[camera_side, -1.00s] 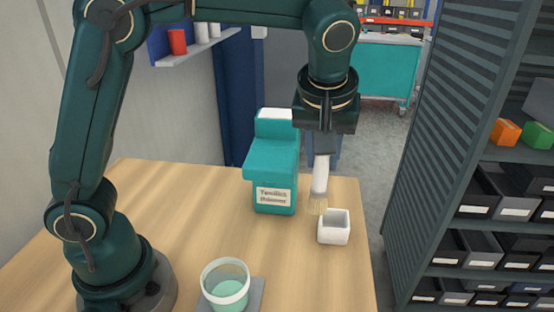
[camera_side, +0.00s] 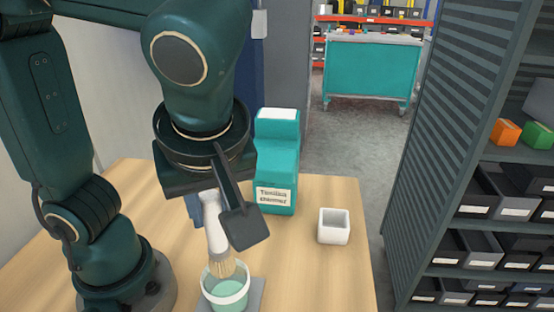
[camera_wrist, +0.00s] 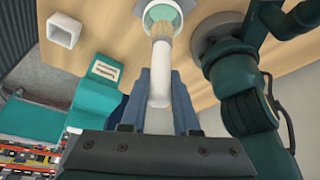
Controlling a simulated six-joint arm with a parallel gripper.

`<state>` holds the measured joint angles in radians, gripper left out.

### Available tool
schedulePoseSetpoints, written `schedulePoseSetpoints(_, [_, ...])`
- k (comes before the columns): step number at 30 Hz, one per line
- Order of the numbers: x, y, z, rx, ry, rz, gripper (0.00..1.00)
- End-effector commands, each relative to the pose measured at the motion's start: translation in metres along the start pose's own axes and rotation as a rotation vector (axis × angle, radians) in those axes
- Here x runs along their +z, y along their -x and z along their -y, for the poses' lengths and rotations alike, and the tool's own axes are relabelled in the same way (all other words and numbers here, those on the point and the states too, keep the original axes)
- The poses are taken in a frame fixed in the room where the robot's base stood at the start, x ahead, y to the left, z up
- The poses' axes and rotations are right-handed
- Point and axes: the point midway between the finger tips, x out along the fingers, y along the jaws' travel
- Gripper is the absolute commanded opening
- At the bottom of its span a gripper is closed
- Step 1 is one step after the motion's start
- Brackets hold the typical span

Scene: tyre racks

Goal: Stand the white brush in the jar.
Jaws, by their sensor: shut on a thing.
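The white brush (camera_side: 216,236) hangs bristles down from my gripper (camera_side: 223,212), which is shut on its handle. The brush tilts slightly in the side view. The jar (camera_side: 226,300), a pale cup with green inside, stands on a grey mat near the table's front. The bristle tips are over the jar's opening and overlap its far rim; I cannot tell how deep they reach. In the wrist view the brush (camera_wrist: 159,85) lies between the fingers (camera_wrist: 160,100), its bristles in line with the jar (camera_wrist: 163,12).
A white square cup (camera_side: 334,227) stands empty to the right on the wooden table (camera_side: 310,285). A teal labelled container (camera_side: 277,165) stands behind my gripper. Dark shelves with bins (camera_side: 480,195) rise at the right. The table between jar and square cup is clear.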

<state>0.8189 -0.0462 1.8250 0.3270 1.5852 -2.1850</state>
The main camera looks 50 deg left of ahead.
Motion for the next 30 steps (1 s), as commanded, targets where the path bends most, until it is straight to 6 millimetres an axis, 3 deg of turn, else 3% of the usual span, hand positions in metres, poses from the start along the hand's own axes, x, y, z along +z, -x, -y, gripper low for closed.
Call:
schedulePoseSetpoints(4, [0.009,-0.024,0.001,-0.006,-0.003,-0.004,0.0])
schedulePoseSetpoints(18, [0.03,-0.074,0.001,-0.004,-0.002,-0.002,0.0])
schedulePoseSetpoints(30, [0.033,-0.079,0.0,-0.001,0.0,0.001,0.0])
